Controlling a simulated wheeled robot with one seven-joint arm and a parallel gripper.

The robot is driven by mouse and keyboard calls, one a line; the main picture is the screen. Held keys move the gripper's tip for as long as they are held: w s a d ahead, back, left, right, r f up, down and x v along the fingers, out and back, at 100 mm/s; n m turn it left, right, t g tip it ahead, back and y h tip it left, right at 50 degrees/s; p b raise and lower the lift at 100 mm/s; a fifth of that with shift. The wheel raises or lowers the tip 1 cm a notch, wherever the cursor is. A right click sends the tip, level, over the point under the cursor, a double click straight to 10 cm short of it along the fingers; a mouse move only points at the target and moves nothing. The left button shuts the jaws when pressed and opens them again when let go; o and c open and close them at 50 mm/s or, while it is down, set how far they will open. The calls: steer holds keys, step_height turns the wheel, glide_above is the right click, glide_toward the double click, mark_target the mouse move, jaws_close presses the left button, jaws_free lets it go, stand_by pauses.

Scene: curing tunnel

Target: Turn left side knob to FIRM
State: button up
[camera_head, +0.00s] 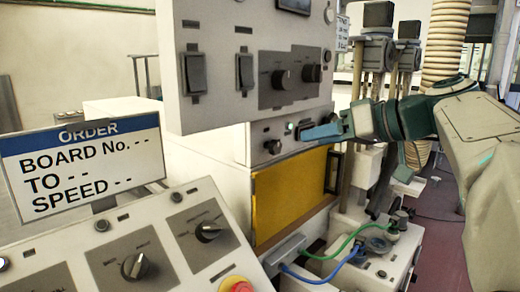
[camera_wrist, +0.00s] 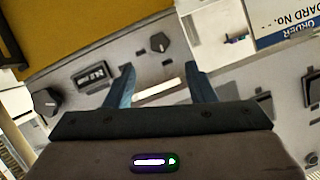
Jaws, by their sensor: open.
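A narrow grey panel sits above a yellow door in the head view. Its left knob (camera_head: 272,146) is small and dark; I take this to be the small dark knob (camera_wrist: 158,42) in the wrist view, which looks inverted. A larger dark knob (camera_wrist: 45,102) and a small dark display (camera_wrist: 92,75) are on the same panel in the wrist view. My gripper (camera_head: 318,132) is in front of the panel's right part. In the wrist view my gripper (camera_wrist: 162,72) is open and empty, its blue fingers apart, with the small knob beyond the gap. Knob labels are unreadable.
A grey control box (camera_head: 246,75) with switches and knobs overhangs the panel. The yellow door (camera_head: 290,195) is below it. A sloped console (camera_head: 150,245) with knobs and a red button, and an order sign (camera_head: 80,165), stand at front left.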

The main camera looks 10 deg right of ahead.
mark_target(278, 147)
steer(key=x, duration=0.9)
steer(key=shift+w+a+f, duration=0.15)
steer(key=shift+w+a, duration=0.05)
steer(key=shift+a, duration=0.05)
steer(key=c, duration=1)
